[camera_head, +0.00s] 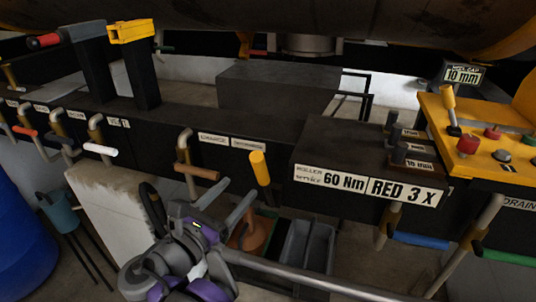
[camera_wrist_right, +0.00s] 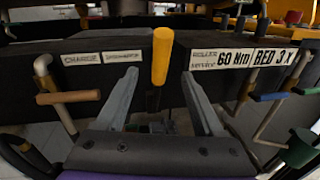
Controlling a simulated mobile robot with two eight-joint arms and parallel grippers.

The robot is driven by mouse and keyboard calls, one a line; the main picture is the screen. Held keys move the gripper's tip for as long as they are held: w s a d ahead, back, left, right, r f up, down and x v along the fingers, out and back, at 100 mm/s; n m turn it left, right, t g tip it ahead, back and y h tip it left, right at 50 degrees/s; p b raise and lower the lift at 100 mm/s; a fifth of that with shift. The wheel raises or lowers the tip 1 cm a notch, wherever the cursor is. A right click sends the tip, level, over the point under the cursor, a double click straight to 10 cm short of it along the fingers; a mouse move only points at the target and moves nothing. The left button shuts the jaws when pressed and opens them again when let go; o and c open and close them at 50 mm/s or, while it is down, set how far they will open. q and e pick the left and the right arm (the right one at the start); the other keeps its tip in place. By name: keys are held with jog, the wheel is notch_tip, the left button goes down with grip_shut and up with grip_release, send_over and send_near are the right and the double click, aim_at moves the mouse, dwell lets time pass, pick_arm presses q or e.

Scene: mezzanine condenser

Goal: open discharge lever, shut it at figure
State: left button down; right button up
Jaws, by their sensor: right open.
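A lever with an upright yellow handle (camera_head: 260,168) stands on the front of the dark bench, right below a small label too blurred to read surely, beside one reading CHARGE. I take it as the discharge lever. My right gripper (camera_head: 226,202) is open and empty, in front of and left of this handle in the head view. In the right wrist view the yellow handle (camera_wrist_right: 161,55) shows between and beyond the spread fingers (camera_wrist_right: 160,80), apart from them. My left gripper is not in view.
A brown-handled lever (camera_head: 196,173) is close left of my right gripper. Plates read 60 Nm (camera_head: 343,179) and RED 3 X; a sign reads 10 mm (camera_head: 464,75). A grey crate (camera_head: 318,247) stands below the bench. A yellow console (camera_head: 480,145) is at right.

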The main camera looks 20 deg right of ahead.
aim_at(256, 170)
jog(key=x, duration=1)
jog(key=shift+w+d+p, duration=0.1)
jog(key=shift+d+p, duration=0.2)
grip_shut()
dwell(1.0)
